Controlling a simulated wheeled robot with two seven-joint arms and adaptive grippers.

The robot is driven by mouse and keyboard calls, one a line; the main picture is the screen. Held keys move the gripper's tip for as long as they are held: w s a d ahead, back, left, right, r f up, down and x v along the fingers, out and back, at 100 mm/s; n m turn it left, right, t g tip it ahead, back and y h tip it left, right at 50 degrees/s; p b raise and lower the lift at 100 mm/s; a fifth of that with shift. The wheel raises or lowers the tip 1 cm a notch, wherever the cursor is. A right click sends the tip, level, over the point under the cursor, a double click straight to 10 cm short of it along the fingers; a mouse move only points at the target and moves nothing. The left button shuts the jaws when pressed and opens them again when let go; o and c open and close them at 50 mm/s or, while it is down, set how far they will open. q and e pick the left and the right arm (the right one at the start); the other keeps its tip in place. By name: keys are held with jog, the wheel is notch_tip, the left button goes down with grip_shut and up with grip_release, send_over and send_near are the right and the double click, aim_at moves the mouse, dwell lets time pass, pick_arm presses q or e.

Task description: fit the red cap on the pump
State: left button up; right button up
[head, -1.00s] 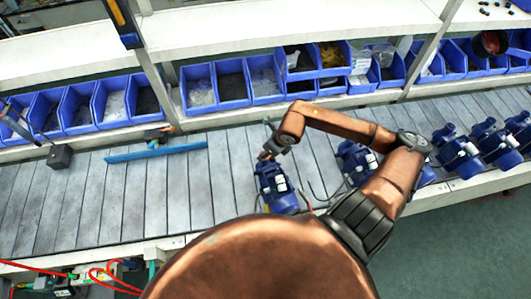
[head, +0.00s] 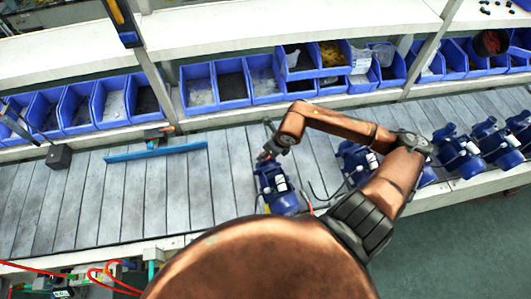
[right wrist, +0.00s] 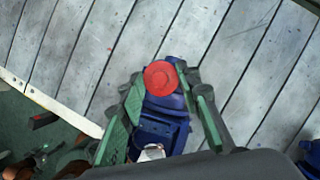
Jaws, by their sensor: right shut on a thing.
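The red cap (right wrist: 162,78) is between the fingertips of my right gripper (right wrist: 162,82) in the right wrist view, and the gripper is shut on it. The blue pump (right wrist: 160,129) lies right behind the cap in that view. In the head view my right gripper (head: 270,153) is at the far end of this pump (head: 275,188), on the slatted line. A small spot of red shows there. I cannot tell whether the cap is seated on the pump or just touching it. My left gripper is not in view.
More blue pumps (head: 459,154) stand to the right on the conveyor (head: 65,215), one partly behind my right arm. Blue bins (head: 200,91) line the back. A blue bar (head: 155,152) and a dark block (head: 59,156) lie to the left. The slats between are clear.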

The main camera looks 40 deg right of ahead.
jog(key=shift+f, duration=0.1)
jog(key=o, duration=0.8)
jog(key=p+v, duration=0.3)
jog(key=v, duration=0.3)
jog(key=shift+p, duration=0.35)
jog(key=shift+s, duration=0.1)
jog(key=a+v, duration=0.1)
jog(key=v, duration=1.1)
jog(key=shift+d, duration=0.5)
jog(key=shift+s, duration=0.1)
